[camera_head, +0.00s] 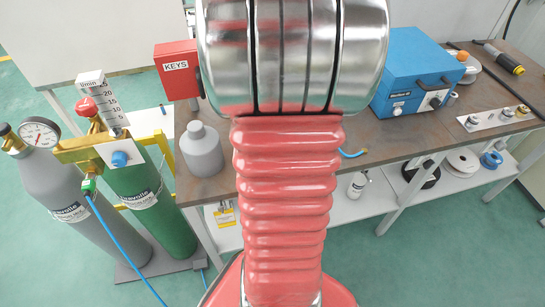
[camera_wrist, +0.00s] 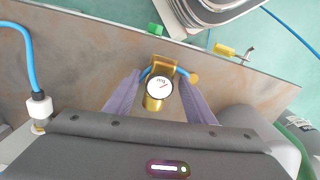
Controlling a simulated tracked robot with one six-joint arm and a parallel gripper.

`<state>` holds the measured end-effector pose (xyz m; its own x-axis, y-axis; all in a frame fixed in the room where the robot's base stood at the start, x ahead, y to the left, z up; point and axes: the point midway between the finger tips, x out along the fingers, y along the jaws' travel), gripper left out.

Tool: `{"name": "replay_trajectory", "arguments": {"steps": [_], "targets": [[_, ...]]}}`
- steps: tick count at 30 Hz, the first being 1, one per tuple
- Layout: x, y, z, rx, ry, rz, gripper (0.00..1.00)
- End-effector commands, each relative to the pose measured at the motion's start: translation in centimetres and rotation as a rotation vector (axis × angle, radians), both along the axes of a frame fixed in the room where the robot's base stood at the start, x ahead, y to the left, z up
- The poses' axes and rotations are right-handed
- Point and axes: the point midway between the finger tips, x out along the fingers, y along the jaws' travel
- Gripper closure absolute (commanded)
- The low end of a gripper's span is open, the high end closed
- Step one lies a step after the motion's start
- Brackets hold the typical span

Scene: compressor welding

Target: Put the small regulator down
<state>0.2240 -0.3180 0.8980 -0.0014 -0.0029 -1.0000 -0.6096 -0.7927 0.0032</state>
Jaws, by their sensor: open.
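The small regulator (camera_wrist: 155,103) is a brass piece with a round white gauge facing up, in the middle of the wrist view. It appears to be on the brown, worn bench top (camera_wrist: 85,65), near its edge; contact underneath is hidden. My gripper (camera_wrist: 160,85) is open, with one greyish finger on each side of the regulator. I cannot tell whether either finger touches it. In the head view, my red arm hides the gripper and the regulator.
A blue case (camera_head: 411,75) stands right. Gas cylinders (camera_head: 150,205) stand left of the bench. A yellow fitting (camera_wrist: 225,50) lies beyond the regulator in the wrist view.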

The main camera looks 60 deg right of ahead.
Motion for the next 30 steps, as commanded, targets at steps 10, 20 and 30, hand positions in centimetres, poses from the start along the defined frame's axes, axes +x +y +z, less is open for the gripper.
{"name": "replay_trajectory", "arguments": {"steps": [10,20,30], "targets": [[0.0,-0.1,1.3,-0.002,-0.001,-0.002,0.51],[0.0,-0.1,6.6,-0.005,-0.003,-0.001,0.51],[0.0,0.0,11.5,-0.002,-0.001,-0.001,0.51]]}}
